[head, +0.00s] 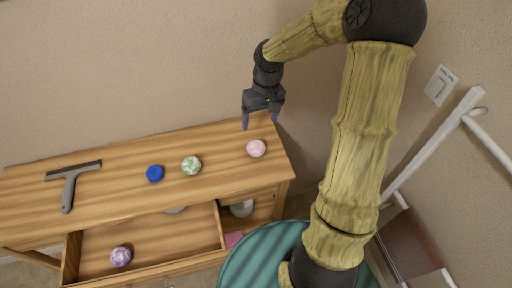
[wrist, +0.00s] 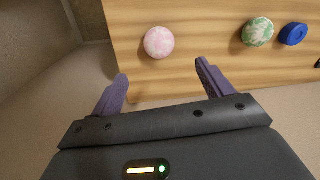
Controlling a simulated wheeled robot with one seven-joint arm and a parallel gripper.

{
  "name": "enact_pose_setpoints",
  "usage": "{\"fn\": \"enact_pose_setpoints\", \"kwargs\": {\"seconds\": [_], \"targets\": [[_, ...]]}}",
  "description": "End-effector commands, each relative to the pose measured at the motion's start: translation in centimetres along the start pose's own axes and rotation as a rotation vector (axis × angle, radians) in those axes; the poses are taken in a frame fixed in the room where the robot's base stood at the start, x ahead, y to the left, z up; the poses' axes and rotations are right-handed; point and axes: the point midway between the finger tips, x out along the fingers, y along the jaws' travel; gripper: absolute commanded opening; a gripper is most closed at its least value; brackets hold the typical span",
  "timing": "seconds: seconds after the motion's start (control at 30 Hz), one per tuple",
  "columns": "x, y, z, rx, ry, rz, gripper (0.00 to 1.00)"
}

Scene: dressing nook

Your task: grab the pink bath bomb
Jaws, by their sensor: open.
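The pink bath bomb (head: 256,148) is a round, speckled pink ball on the right end of the wooden table top. It also shows in the wrist view (wrist: 159,42), ahead of the fingertips and roughly between their lines, a little left of centre. My gripper (head: 260,119) is above the table's back right part, pointing down, with its fingers apart and empty. In the wrist view my gripper (wrist: 162,70) shows two purple fingers spread wide. The bath bomb is apart from both fingers.
A green-and-white ball (head: 191,165) and a blue round thing (head: 155,173) lie left of the pink one. A squeegee (head: 70,182) lies farther left. The open drawer (head: 150,250) holds a purple-and-white ball (head: 121,256). A white rail (head: 435,140) stands at right.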

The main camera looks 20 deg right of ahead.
Motion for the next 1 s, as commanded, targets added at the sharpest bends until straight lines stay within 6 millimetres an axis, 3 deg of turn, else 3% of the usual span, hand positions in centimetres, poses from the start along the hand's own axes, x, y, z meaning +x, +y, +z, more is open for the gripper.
{"fn": "enact_pose_setpoints", "kwargs": {"seconds": [0.4, 0.83, 1.0], "targets": [[6.9, 0.0, 0.0, -0.001, -0.001, 0.0, 0.79], [7.5, 0.0, 0.0, 0.0, 0.0, 0.0, 0.79], [9.2, 0.1, -0.1, -0.001, -0.003, -0.001, 0.79]]}}
